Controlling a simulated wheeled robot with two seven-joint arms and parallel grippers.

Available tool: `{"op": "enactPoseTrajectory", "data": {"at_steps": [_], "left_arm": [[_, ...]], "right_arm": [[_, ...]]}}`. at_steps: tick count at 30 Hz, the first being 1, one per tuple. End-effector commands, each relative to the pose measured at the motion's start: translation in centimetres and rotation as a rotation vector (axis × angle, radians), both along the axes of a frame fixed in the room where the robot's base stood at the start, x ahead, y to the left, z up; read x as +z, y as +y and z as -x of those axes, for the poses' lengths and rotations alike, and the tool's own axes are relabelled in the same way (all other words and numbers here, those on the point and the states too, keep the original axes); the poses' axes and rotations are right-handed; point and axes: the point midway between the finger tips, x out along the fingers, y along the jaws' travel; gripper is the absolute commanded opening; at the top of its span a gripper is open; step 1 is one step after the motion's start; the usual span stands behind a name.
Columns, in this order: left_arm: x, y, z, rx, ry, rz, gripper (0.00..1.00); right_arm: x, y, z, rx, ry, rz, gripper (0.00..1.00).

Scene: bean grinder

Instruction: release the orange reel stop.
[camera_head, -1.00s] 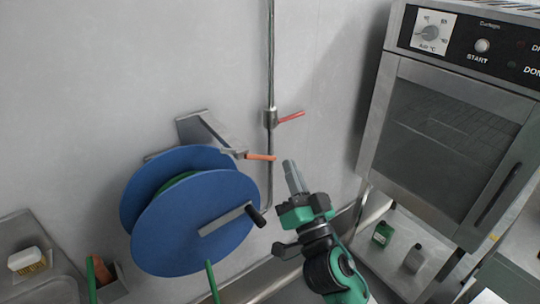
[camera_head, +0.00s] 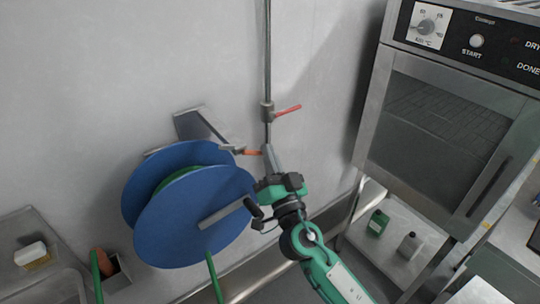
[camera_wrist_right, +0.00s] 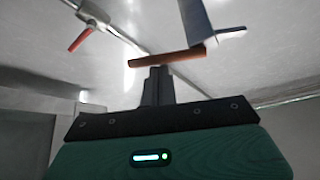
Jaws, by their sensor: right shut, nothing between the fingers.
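The orange reel stop (camera_head: 252,152) is a short lever on the grey bracket above the right side of the blue hose reel (camera_head: 185,225). It also shows in the right wrist view (camera_wrist_right: 166,58), lying almost level just beyond the fingertips. My right gripper (camera_head: 267,150) is shut and empty, with its tips at the lever's free end. In the right wrist view the closed fingers (camera_wrist_right: 158,72) point at the lever from below. I cannot tell whether they touch it. My left gripper is not in view.
A red valve lever (camera_head: 287,110) sits on the vertical wall pipe (camera_head: 267,60) just above. The reel's black crank knob (camera_head: 253,207) is close to my right wrist. A steel oven (camera_head: 445,130) stands at right, with bottles (camera_head: 378,222) on the shelf below.

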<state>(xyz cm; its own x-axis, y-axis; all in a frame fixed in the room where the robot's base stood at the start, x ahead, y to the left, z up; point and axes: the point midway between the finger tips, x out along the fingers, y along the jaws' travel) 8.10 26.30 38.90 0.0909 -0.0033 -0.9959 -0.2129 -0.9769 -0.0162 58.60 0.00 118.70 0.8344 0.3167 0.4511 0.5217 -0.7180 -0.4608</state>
Motion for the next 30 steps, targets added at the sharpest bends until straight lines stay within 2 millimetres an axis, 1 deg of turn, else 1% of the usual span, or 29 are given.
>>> {"op": "enactPoseTrajectory", "data": {"at_steps": [7,15,24,30], "left_arm": [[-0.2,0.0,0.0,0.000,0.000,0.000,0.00],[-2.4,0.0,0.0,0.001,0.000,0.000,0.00],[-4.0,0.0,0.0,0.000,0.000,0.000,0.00],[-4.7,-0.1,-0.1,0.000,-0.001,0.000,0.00]], "right_arm": [[-0.1,0.0,0.0,0.000,0.004,-0.008,0.00],[-1.0,0.3,0.3,0.001,0.083,-0.120,0.00],[-1.7,0.6,0.5,0.001,0.181,-0.254,0.00],[-2.0,0.5,0.4,0.001,0.187,-0.260,0.00]]}}
